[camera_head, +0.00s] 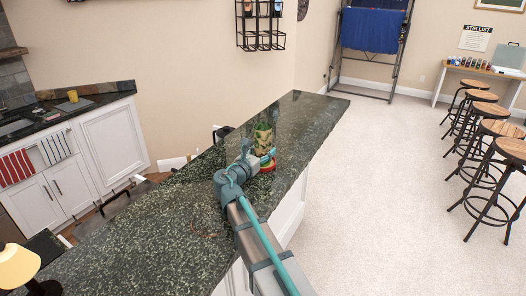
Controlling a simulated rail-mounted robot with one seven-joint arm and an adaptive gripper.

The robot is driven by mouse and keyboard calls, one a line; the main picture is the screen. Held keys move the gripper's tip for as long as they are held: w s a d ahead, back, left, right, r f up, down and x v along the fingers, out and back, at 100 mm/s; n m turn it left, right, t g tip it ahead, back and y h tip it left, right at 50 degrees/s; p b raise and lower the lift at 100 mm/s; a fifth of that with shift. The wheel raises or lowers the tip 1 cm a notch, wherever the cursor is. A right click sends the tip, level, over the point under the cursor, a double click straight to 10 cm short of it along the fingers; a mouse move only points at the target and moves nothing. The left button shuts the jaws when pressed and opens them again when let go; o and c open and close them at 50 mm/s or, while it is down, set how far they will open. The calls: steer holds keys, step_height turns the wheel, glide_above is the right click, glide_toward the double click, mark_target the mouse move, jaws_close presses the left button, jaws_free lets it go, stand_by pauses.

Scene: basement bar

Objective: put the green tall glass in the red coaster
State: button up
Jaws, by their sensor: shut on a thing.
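The green tall glass (262,136) is upright over the dark speckled bar counter. My gripper (264,156) is at its lower part and is shut on it. The red coaster (268,168) shows just below the gripper and the glass, partly hidden by my gripper. A thin yellowish band shows between the glass and the red. I cannot tell whether the glass touches the coaster or is held just above it.
The counter (150,220) is clear around the glass, with free room toward its far end. A yellow lamp (16,266) stands at the lower left. Bar stools (500,165) are far off at the right.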

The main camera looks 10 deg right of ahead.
steer(key=o, duration=1.4)
steer(key=shift+f, duration=0.1)
steer(key=shift+s+a, duration=0.1)
steer(key=shift+s, duration=0.1)
steer(key=p+v, duration=0.1)
steer(key=v, duration=1)
steer(key=shift+s+a, duration=0.2)
steer(key=shift+a, duration=0.1)
